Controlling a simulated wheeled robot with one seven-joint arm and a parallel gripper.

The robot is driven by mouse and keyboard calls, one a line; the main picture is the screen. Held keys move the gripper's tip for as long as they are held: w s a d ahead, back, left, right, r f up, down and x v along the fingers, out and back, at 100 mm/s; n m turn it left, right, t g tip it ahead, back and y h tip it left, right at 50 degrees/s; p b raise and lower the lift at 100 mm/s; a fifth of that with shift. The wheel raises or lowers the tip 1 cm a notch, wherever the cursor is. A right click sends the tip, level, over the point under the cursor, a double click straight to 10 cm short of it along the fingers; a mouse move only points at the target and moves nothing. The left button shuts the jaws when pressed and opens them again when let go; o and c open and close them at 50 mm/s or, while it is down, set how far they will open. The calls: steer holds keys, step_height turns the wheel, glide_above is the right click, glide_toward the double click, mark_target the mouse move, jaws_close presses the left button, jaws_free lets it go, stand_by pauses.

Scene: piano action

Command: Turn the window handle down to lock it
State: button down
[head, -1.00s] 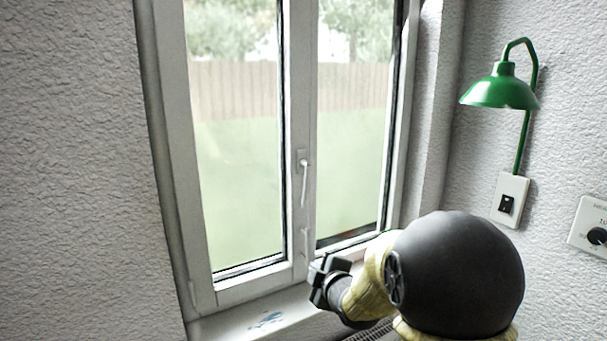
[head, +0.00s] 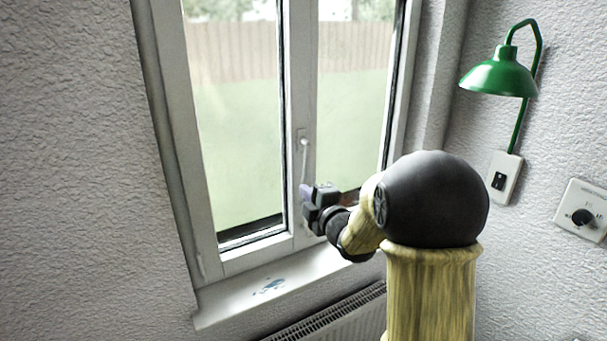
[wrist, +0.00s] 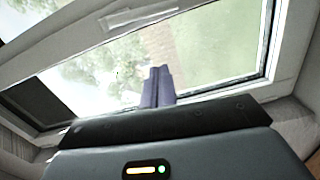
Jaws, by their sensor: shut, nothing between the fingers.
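The window handle (head: 304,158) is a slim white lever on the middle frame of the window (head: 240,130). In the head view its lever hangs down from its base plate, close to vertical. My gripper (head: 306,192) is just below the lever's lower end, near the middle frame; I cannot tell whether it touches. In the wrist view my gripper's two fingers (wrist: 158,86) are together with nothing between them. A pale bar on the frame (wrist: 138,16) crosses the top of the wrist view; I cannot tell whether it is the handle.
A white sill (head: 225,307) with a bluish mark runs below the window, with a radiator (head: 335,320) under it. A green lamp (head: 500,75), a switch (head: 503,178) and a dial plate (head: 582,212) are on the right wall. The glass left of the handle is unobstructed.

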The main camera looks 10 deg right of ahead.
mark_target(305, 172)
steer(key=w+d+p, duration=0.1)
steer(key=w+p, duration=0.6)
steer(key=w, duration=0.3)
steer(key=shift+w+f+p, duration=0.2)
steer(key=shift+f+p, duration=0.05)
steer(key=shift+p, duration=0.05)
steer(key=shift+d+f+b, duration=0.15)
steer(key=shift+d+b, duration=0.05)
steer(key=shift+b, duration=0.15)
steer(key=b, duration=0.2)
steer(key=d+n+b, duration=0.1)
steer(key=b, duration=0.2)
steer(key=shift+w+d+f, duration=0.1)
steer(key=shift+w+f, duration=0.15)
steer(key=shift+b, duration=0.6)
steer(key=shift+d+r+n, duration=0.25)
steer(key=shift+r+n, duration=0.05)
steer(key=shift+a+b, duration=0.1)
steer(key=shift+b, duration=0.35)
